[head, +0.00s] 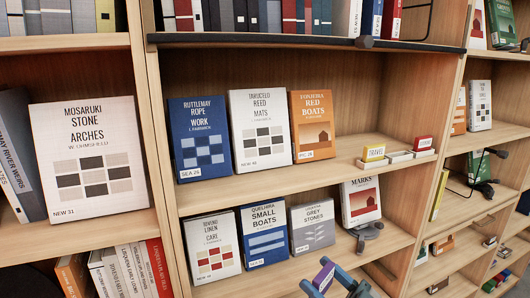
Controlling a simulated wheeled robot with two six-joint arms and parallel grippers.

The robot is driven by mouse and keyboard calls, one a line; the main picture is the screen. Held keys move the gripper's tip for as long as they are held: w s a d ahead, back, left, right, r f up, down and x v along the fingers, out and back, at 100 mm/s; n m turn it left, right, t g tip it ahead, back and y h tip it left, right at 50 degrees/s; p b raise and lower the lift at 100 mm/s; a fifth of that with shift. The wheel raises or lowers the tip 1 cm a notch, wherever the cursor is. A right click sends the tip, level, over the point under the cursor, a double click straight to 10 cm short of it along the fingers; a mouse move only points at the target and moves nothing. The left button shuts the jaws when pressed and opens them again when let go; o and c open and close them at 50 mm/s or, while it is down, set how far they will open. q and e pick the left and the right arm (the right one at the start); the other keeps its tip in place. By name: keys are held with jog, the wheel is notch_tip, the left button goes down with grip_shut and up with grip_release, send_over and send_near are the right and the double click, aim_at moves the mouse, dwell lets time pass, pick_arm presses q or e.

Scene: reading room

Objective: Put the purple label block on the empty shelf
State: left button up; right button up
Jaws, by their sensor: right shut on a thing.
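The purple label block (323,276) is at the bottom edge of the head view, right of centre. My right gripper (328,281) has blue fingers and is shut on this block, holding it in front of the lower shelf (375,246) of the middle bay. The block is tilted, with pale marks on its edge. Its lower part is hidden by the fingers and the frame edge. No fully empty shelf shows clearly; the shelf below the lower one is mostly cut off. My left gripper is not in view.
Face-out books and a grey bookend (366,230) stand on the lower shelf. A wooden upright (432,165) separates the right bay, where black wire bookends (484,188) stand.

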jog(key=a+f+b, duration=0.2)
jog(key=f+b, duration=0.3)
jog(key=f, duration=0.6)
jog(key=a+f+g+y+b, duration=0.1)
jog(key=f+b, duration=0.5)
jog(key=f, duration=0.6)
jog(key=shift+a+n, duration=0.4)
jog(key=shift+a, duration=0.15)
